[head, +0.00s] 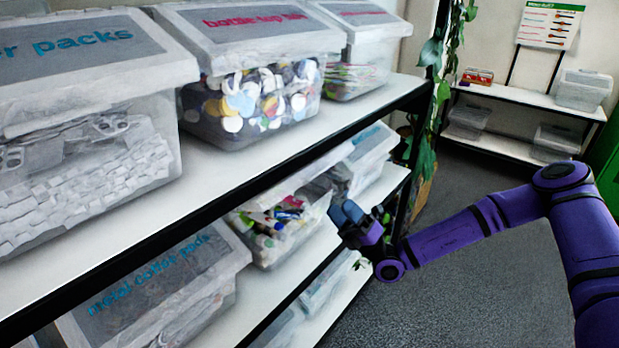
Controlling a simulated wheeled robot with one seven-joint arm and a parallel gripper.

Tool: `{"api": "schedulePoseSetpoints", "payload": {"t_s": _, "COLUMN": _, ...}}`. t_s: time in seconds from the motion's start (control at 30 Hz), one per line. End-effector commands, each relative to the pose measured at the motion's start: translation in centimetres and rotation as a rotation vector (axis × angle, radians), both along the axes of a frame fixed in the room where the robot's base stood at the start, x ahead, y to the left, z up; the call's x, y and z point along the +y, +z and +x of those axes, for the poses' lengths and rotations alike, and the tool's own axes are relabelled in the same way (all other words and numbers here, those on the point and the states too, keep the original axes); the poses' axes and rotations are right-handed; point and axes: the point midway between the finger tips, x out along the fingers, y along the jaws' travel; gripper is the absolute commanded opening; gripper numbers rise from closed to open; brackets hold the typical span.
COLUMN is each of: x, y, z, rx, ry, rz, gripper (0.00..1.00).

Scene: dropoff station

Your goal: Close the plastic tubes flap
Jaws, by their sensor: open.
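A clear bin (275,232) on the middle shelf holds colourful tube-like items, several of them white, orange and green. Its contents show at the front and a pale translucent lid or flap (291,178) shows above and behind them. I see no readable label on it, and the shelf above hides part of its top. The front looks uncovered, but how far the flap is open I cannot tell. My gripper (346,214), with blue-grey fingers, is open and empty just right of this bin, in front of the shelf. I cannot see it touching the bin.
The black-edged upper shelf (225,205) carries several lidded bins, one with bottle tops (255,100). A coffee pods bin (155,290) stands left on the middle shelf, another bin (368,155) to the right. A plant (432,90) hangs at the shelf end. Grey floor (480,270) is clear.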

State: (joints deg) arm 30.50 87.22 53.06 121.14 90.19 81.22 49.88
Motion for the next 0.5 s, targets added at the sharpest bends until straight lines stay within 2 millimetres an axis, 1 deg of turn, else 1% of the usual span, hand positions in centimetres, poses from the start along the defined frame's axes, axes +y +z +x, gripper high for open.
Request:
{"api": "schedulePoseSetpoints", "payload": {"t_s": 0.03, "x": -0.3, "y": -0.5, "z": 0.6, "rx": 0.048, "ry": -0.021, "rz": 0.039, "gripper": 0.50}}
{"api": "schedulePoseSetpoints", "payload": {"t_s": 0.1, "x": -0.5, "y": -1.0, "z": 1.3, "rx": 0.098, "ry": -0.040, "rz": 0.078, "gripper": 0.50}}
{"api": "schedulePoseSetpoints", "payload": {"t_s": 0.27, "x": -0.9, "y": -1.6, "z": 2.1, "rx": 0.162, "ry": -0.063, "rz": 0.131, "gripper": 0.50}}
{"api": "schedulePoseSetpoints", "payload": {"t_s": 0.37, "x": -0.8, "y": -1.4, "z": 2.4, "rx": 0.169, "ry": -0.066, "rz": 0.138, "gripper": 0.50}}
{"api": "schedulePoseSetpoints", "payload": {"t_s": 0.5, "x": 0.0, "y": -0.3, "z": 3.0, "rx": 0.168, "ry": -0.066, "rz": 0.138, "gripper": 0.50}}
